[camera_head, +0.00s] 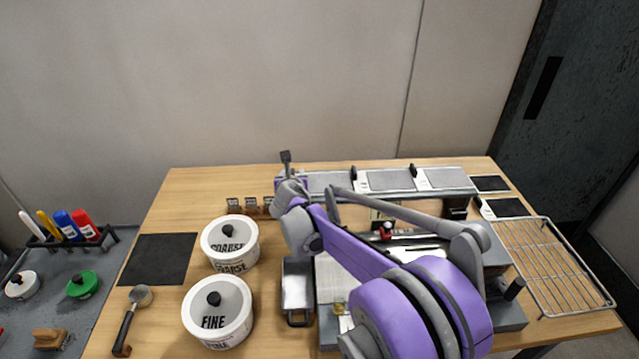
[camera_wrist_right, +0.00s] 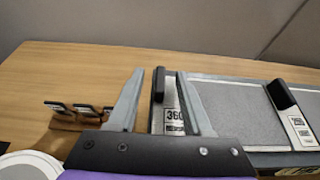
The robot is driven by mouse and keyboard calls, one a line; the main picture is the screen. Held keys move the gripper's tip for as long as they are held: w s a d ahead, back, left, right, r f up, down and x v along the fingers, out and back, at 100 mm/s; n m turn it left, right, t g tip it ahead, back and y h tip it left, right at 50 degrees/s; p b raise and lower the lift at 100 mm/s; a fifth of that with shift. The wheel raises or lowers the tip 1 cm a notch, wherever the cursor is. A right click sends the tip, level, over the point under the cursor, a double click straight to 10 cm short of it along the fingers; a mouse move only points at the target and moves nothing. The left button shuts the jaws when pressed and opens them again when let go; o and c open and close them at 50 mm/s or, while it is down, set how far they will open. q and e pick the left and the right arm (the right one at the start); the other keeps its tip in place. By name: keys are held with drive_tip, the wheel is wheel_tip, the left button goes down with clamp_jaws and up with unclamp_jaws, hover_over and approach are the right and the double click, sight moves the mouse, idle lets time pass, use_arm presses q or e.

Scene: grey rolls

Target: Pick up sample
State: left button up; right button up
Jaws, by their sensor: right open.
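My right gripper (camera_head: 286,180) is at the back of the table, at the left end of a row of grey panels, partly hidden by my own arm. In the wrist view my right gripper (camera_wrist_right: 162,100) is open, its two fingers apart. A white plate labelled 360 (camera_wrist_right: 172,118) with a black upright handle (camera_wrist_right: 158,84) shows between the fingers; I cannot tell if they touch it. Several small brown blocks with dark tops (camera_head: 250,204) stand left of the gripper, also in the wrist view (camera_wrist_right: 85,115). Which thing is the sample I cannot tell. My left gripper is not in view.
White pots marked COARSE (camera_head: 230,254) and FINE (camera_head: 217,324) stand at the left front. A grey tray (camera_head: 297,284) is beside them. A dark mat (camera_head: 158,259) lies at left, a wire rack (camera_head: 550,262) at right. The back left table is clear.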

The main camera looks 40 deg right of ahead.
drive_tip(key=shift+x, duration=0.85)
drive_tip(key=shift+c, duration=0.3)
clamp_jaws()
